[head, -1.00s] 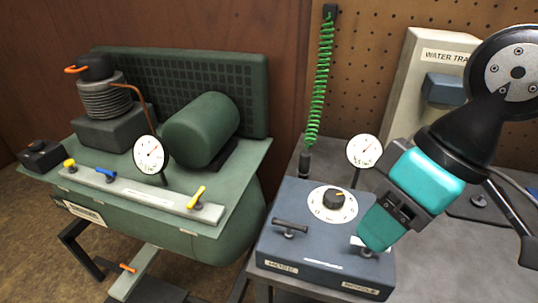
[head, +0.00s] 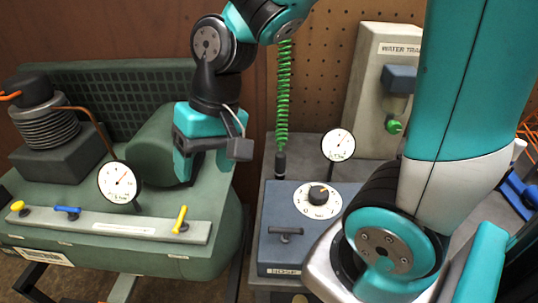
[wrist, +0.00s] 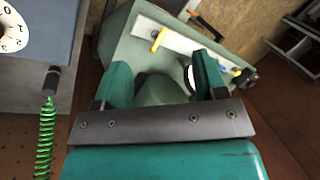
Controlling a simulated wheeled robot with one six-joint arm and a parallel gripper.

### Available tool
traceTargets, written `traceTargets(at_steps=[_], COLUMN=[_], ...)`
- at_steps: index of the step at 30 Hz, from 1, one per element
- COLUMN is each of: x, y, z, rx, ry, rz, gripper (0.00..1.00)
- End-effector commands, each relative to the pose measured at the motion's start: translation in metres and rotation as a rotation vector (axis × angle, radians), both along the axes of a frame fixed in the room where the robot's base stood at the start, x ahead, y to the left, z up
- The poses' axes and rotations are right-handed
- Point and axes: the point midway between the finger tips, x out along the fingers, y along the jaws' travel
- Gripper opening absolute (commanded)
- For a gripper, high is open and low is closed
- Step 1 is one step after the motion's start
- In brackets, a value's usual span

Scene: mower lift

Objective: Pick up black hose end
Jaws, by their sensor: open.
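The black hose end (head: 281,163) hangs upright at the bottom of the green coiled hose (head: 284,95), just behind the grey-blue console (head: 275,255). In the wrist view the hose end (wrist: 53,79) is at the left, with the coil (wrist: 46,130) below it in the picture. My gripper (head: 202,152) is to the left of the hose end in the head view, in front of the green compressor tank. In the wrist view its two teal fingers (wrist: 163,80) are spread, with nothing held between them. The hose end lies outside the fingers.
The green compressor (head: 75,205) with colored levers and a pressure gauge (head: 120,182) fills the left. A second gauge (head: 339,144) stands behind the console, right of the hose end. A water trap unit (head: 378,100) stands by the pegboard (head: 335,60). My arm covers the right side.

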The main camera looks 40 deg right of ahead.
Motion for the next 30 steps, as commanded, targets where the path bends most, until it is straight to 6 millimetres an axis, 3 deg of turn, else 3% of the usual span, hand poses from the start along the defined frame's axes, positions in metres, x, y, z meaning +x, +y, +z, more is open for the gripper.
traceTargets(at_steps=[1,3,6,9,12,15,20,30], x=[0.03,0.065,0.098,0.112,0.112,0.106,0.099,0.098], y=[-0.024,-0.062,-0.125,-0.185,-0.234,-0.266,-0.289,-0.288], z=[0.002,-0.011,-0.039,-0.07,-0.099,-0.121,-0.14,-0.174], rx=[-0.014,-0.033,-0.057,-0.077,-0.095,-0.103,-0.111,-0.113], ry=[0.063,0.135,0.221,0.285,0.324,0.345,0.355,0.359], rz=[-0.224,-0.556,-1.012,-1.412,-1.727,-1.943,-2.097,-2.108], gripper=[0.65,0.65,0.65,0.65,0.65,0.65,0.65,0.65])
